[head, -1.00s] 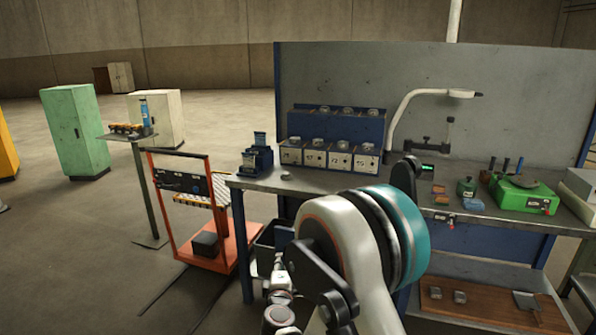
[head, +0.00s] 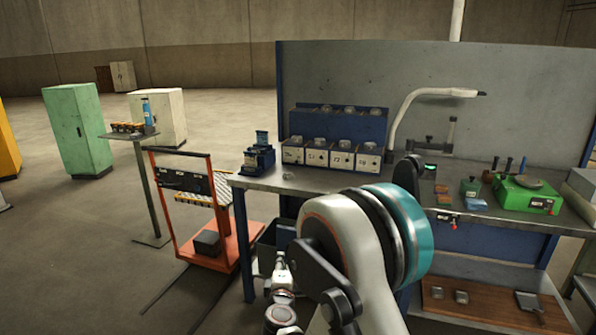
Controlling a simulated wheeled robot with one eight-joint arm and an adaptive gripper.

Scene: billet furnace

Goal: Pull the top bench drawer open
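The workbench (head: 262,184) has a grey metal top and blue legs, and stands at the centre and right. I cannot make out any drawer front or handle. My large white and teal arm joint covers the middle of the bench front, where a drawer could be hidden. A blue panel (head: 490,243) shows under the top at the right. My arm's lower links run down in front of the bench's left part. I cannot pick out my gripper's fingers in the head view.
On the bench stand a dark blue device (head: 258,157), a row of labelled bins (head: 330,155), a lamp (head: 398,112) and a green scale (head: 524,195). An orange cart (head: 214,245) stands close to the bench's left leg. A lower shelf (head: 492,295) holds small parts. Floor is open at left.

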